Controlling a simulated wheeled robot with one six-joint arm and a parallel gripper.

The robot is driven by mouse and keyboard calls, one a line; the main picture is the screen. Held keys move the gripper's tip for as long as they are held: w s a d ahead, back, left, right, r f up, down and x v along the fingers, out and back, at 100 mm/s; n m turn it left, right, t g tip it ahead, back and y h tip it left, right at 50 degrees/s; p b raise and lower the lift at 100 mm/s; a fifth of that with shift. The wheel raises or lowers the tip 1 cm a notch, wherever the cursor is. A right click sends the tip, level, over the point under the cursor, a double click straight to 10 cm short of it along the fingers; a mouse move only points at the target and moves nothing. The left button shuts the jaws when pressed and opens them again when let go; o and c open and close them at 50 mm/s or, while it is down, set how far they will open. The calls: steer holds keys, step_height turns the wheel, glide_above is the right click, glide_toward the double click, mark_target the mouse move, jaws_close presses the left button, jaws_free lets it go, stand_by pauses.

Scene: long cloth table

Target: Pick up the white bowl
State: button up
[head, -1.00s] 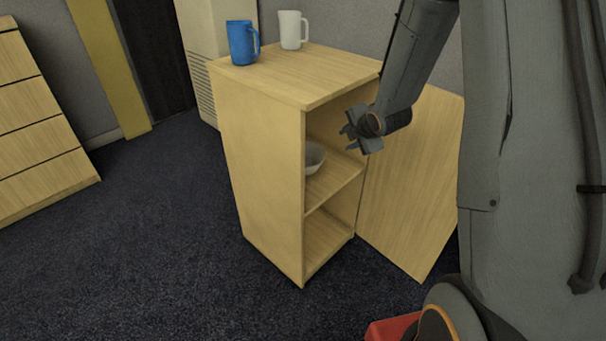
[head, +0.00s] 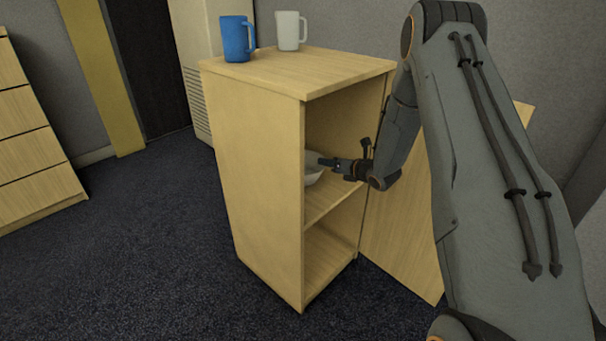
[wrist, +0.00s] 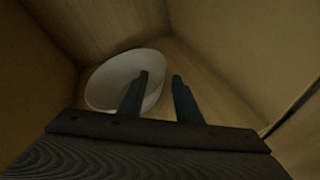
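The white bowl (head: 312,167) stands on the middle shelf inside the open wooden cabinet, partly hidden by the cabinet's side panel. It also shows in the wrist view (wrist: 112,80). My gripper (head: 326,162) reaches into the cabinet from the right and is at the bowl. In the wrist view my gripper (wrist: 160,76) is open, its two fingers apart. The left finger overlaps the bowl's inside and the right finger is outside it, with the bowl's right rim between them. I cannot tell whether either finger touches the bowl.
The cabinet (head: 255,180) has side walls close around my gripper, and its door (head: 400,245) stands open on the right. A blue mug (head: 236,40) and a white mug (head: 289,31) stand on its top. A drawer unit (head: 25,140) is at far left.

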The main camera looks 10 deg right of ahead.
mark_target(315, 159)
steer(key=b+x, duration=0.1)
steer(key=x, duration=0.5)
steer(key=shift+w+a+f, duration=0.15)
steer(key=shift+w, duration=0.1)
jaws_close()
